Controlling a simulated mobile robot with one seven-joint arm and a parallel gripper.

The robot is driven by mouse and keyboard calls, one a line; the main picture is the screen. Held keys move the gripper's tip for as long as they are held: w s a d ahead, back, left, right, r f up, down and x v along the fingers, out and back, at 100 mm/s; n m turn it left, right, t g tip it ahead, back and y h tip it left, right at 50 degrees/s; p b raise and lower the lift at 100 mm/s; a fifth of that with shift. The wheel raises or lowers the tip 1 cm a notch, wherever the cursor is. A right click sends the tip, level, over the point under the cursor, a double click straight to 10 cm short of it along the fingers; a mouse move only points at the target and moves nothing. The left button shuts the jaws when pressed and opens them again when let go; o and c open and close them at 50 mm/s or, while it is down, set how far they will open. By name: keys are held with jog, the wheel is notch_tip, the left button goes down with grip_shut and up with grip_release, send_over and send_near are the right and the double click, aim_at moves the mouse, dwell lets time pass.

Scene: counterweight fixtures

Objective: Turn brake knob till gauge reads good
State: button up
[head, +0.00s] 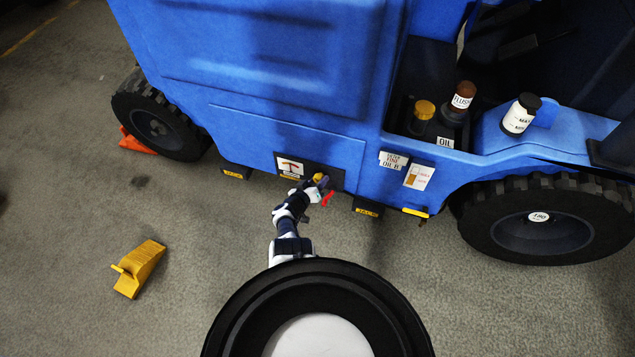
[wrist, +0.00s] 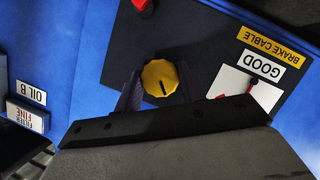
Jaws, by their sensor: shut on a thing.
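The yellow brake knob (wrist: 160,78) with a dark pointer mark sits on a dark panel on the blue truck's side. In the head view the knob (head: 319,178) is small and partly behind my gripper. My gripper (wrist: 159,88) has one finger on each side of the knob and is shut on it. The white gauge (wrist: 238,86) is beside it, its lower part hidden by my gripper's body. A GOOD label (wrist: 263,66) and a BRAKE CABLE label (wrist: 271,46) appear upside down. In the head view the gauge (head: 290,166) shows red marks, but its reading is too small to tell.
A red part (head: 328,198) is near the panel's right end. Yellow-labelled jack points (head: 233,173) lie low on the truck. A yellow wheel chock (head: 140,270) is on the floor at left, an orange one (head: 134,143) by the left wheel. Bottles stand at upper right.

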dwell(0.4)
jog(key=o, duration=0.9)
jog(key=shift+o, duration=0.2)
jog(key=shift+s, duration=0.1)
jog(key=shift+s+a+r+p, duration=0.2)
jog(key=shift+r+p, duration=0.05)
jog(key=shift+p, duration=0.15)
jog(key=p+v, duration=0.9)
jog(key=v, duration=0.4)
jog(key=shift+s+f, duration=0.1)
jog(key=shift+f, duration=0.05)
